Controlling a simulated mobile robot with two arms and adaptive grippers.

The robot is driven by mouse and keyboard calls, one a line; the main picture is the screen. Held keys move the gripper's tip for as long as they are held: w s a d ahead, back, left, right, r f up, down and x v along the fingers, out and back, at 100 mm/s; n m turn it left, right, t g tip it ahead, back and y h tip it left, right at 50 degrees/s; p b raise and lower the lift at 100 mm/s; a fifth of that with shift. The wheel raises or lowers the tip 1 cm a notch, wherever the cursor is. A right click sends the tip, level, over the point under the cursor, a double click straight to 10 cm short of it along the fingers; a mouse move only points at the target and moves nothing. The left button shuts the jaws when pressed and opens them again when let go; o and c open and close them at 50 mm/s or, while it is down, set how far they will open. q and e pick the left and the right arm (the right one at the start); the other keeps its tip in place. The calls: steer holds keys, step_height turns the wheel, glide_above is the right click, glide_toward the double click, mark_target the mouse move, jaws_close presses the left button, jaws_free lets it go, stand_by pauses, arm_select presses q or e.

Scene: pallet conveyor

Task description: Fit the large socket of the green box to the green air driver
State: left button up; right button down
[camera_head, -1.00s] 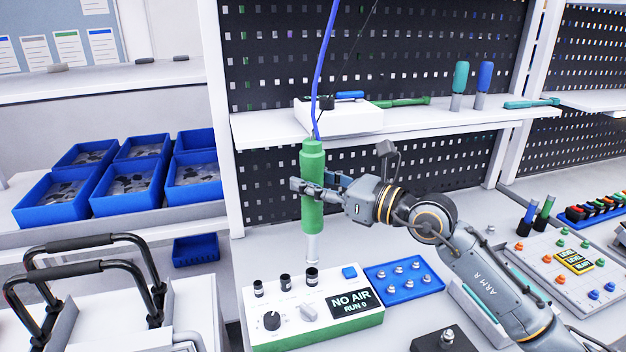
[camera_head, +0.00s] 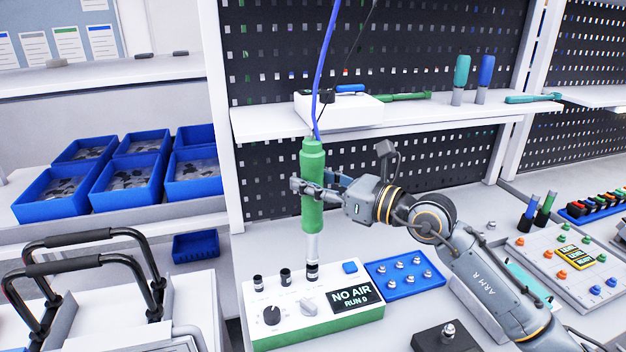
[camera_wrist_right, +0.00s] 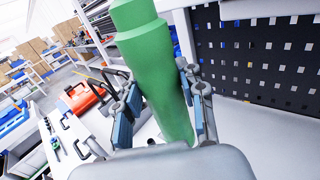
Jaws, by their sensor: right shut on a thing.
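The green air driver (camera_head: 313,175) hangs upright from a blue hose in the head view. My right gripper (camera_head: 318,190) is shut on the driver's body; the right wrist view shows the green driver (camera_wrist_right: 152,65) between its two fingers. The green box (camera_head: 310,333), white on top with a green front, stands below it. Three black sockets stand in a row on its top, and the large socket (camera_head: 312,272) is the rightmost. The driver's silver tip (camera_head: 313,247) is directly above this socket and appears to meet it; whether it is seated I cannot tell. My left gripper is not in view.
The box's display (camera_head: 352,297) reads NO AIR, RUN 0. A blue tray (camera_head: 375,268) with several metal pieces lies right of the box. A shelf (camera_head: 420,115) is behind the driver. Black handles (camera_head: 85,235) stand at left.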

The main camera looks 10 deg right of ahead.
steer(key=shift+f, duration=0.2)
steer(key=shift+f+b, duration=0.35)
steer(key=shift+b, duration=0.05)
steer(key=shift+f, duration=0.15)
stand_by(0.7)
step_height(320, 180, up, 14)
steer(key=p, duration=1.1)
stand_by(0.3)
